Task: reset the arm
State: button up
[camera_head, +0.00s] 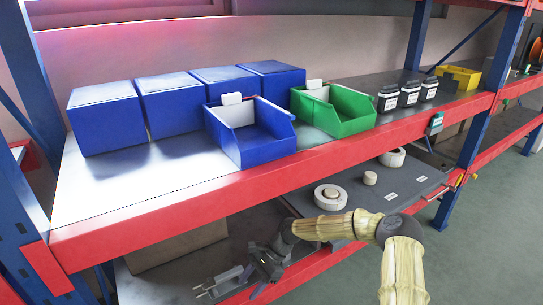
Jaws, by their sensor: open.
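My gripper (205,290) is in the lower left of the head view, in front of the lower shelf. Its two thin fingers point left and are apart, with nothing between them. My arm (325,227) reaches in from the lower right, bent at a joint, with the wrist hanging below the red front beam of the upper shelf.
The red beam (200,205) runs just above my arm. The upper shelf holds blue bins (258,140), a green bin (335,112) and dark labelled containers (410,95). A dark pull-out board (410,190) with white rolls (330,196) lies below. Open floor (485,220) is at right.

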jog(key=s+d+r+n+t+h, duration=0.4)
jog(key=s+d+r+n, duration=0.2)
jog(key=s+d+r, duration=0.4)
jog(key=s+d+r+n+t+h, duration=0.3)
jog(key=s+d+r+n, duration=0.2)
jog(key=s+d+r, duration=0.45)
notch_tip(320, 180, up, 20)
jog(key=w+d+p, duration=0.2)
jog(key=p, duration=1.9)
jog(key=shift+w, duration=0.4)
